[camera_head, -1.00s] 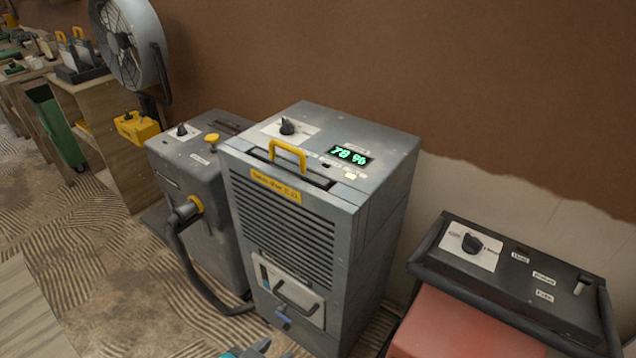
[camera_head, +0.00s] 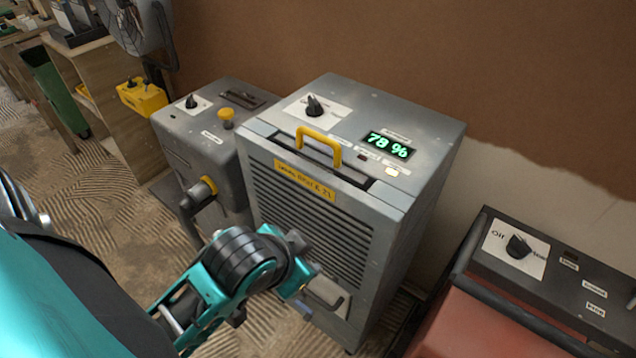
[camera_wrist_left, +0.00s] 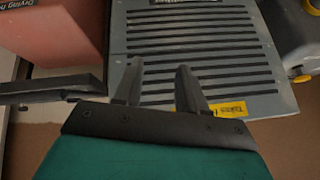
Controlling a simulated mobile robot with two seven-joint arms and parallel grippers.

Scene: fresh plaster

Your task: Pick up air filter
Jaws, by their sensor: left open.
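The air filter is in the grey dehumidifier cabinet (camera_head: 430,170), in a slot at the top front edge. Its yellow handle (camera_head: 319,146) stands up from the slot, and a yellow label (camera_head: 305,183) is on the front below it. My left gripper (camera_head: 300,270) is in front of the cabinet's louvred front, below the handle and apart from it. In the left wrist view the two dark fingers (camera_wrist_left: 158,90) are spread and empty before the louvres (camera_wrist_left: 200,45), with the yellow label (camera_wrist_left: 232,109) near the right finger. The handle is not visible there. My right gripper is not in view.
A grey machine with a hose port (camera_head: 203,188) stands close on the left. A red and black heater (camera_head: 540,265) stands at the right. A fan (camera_head: 135,25) and wooden shelving (camera_head: 110,85) are at the back left. The wall is behind the cabinet.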

